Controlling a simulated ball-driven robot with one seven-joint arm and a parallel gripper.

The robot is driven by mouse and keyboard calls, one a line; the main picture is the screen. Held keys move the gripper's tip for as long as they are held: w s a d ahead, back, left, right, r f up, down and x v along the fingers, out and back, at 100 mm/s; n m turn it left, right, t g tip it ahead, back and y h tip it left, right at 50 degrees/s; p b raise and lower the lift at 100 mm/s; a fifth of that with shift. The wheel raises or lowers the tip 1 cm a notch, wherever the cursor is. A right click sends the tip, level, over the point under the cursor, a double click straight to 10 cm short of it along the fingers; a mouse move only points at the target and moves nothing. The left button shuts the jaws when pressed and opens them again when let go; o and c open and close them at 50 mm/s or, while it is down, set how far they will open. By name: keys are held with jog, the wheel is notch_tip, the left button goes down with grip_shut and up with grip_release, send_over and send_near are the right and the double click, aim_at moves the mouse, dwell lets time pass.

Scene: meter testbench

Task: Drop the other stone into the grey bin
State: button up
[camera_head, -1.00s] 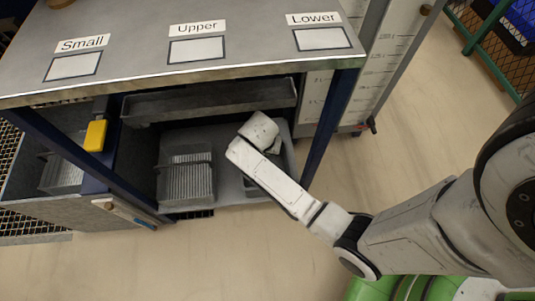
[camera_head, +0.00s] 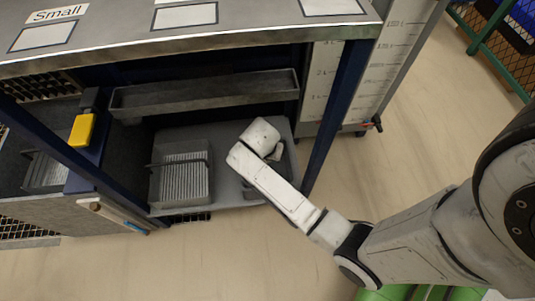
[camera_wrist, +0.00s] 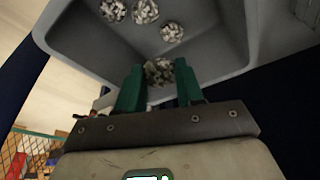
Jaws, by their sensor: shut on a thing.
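My gripper (camera_wrist: 158,78) has two green fingers, shut on a grey, rough stone (camera_wrist: 159,71) in the wrist view. The held stone is at the near side of a grey bin (camera_wrist: 232,40); I cannot tell whether it touches the bin. Inside the bin lie three similar stones: one at left (camera_wrist: 113,10), one in the middle (camera_wrist: 146,11) and one nearer (camera_wrist: 172,32). In the head view my white wrist reaches under the bench top at the right and hides the fingers, the held stone and most of what lies below.
The bench top (camera_head: 240,40) overhangs my wrist. A long grey tray (camera_head: 205,96) hangs beneath it. A ribbed grey container (camera_head: 182,180) stands left of my wrist. A dark blue leg (camera_head: 335,115) stands close on the right. A yellow block (camera_head: 82,130) is farther left. The floor in front is clear.

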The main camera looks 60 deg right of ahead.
jog(key=o, duration=1.1)
jog(key=shift+o, duration=0.2)
jog(key=p+v, duration=0.5)
jog(key=v, duration=0.5)
jog(key=shift+a+r, duration=0.15)
jog(key=shift+r, duration=0.25)
jog(key=shift+s, duration=0.1)
